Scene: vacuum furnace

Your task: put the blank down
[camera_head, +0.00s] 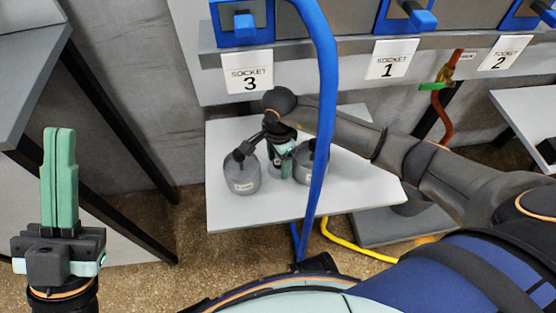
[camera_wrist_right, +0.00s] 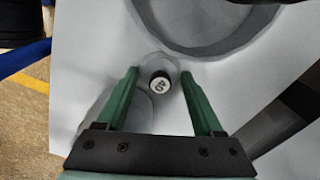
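The blank is most likely the small dark round piece (camera_wrist_right: 160,84) with a white numbered top in the right wrist view. It stands on the white table (camera_head: 225,205), between the fingers of my right gripper (camera_wrist_right: 160,75). The green fingers are apart, with a visible gap on each side of the piece. In the head view my right gripper (camera_head: 284,165) points down over the table between two grey pots, and I cannot make out the piece there. My left gripper (camera_head: 59,180) is at the far left, pointing up, its fingers together and nothing between them.
A grey lidded pot (camera_head: 242,176) stands left of my right gripper; another (camera_head: 303,165) stands right, partly behind the blue hose (camera_head: 325,110). Socket plates 3 (camera_head: 248,73), 1 (camera_head: 392,60) and 2 (camera_head: 505,53) hang behind. The table's front left is clear.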

